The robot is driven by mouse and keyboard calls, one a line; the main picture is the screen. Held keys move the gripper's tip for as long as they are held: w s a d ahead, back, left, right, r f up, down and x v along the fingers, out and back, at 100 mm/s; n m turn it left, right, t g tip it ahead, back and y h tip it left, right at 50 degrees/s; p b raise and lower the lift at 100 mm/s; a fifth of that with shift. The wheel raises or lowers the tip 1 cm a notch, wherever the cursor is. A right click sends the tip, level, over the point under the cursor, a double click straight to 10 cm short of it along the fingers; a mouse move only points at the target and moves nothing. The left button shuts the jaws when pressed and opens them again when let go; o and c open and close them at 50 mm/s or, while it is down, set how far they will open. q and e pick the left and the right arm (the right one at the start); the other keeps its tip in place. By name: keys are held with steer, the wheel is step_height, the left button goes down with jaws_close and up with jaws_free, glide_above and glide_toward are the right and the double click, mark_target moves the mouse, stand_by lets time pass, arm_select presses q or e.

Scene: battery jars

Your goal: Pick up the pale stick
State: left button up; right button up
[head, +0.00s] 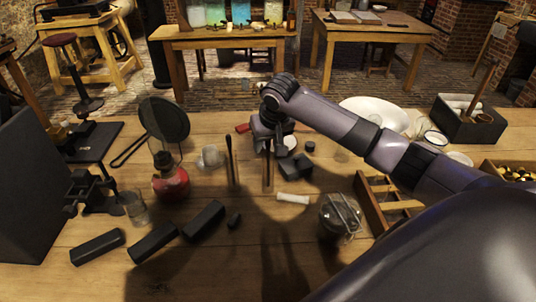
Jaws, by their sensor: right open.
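A short pale stick (293,198) lies flat on the wooden table, right of the middle, with clear wood around it. My right gripper (268,148) is open, pointing down above the table. It is behind and to the left of the pale stick, and apart from it. A thin brown upright rod (268,175) shows just below the gripper; whether it touches the fingers I cannot tell. My left gripper is not in view.
A lidded glass jar (338,218) stands right of the stick. Dark blocks (296,166) lie behind it. A dark thin rod (230,160) and a red flask (170,180) stand to the left. The front middle of the table (240,270) is free.

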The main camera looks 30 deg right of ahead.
jaws_close()
stand_by(0.3)
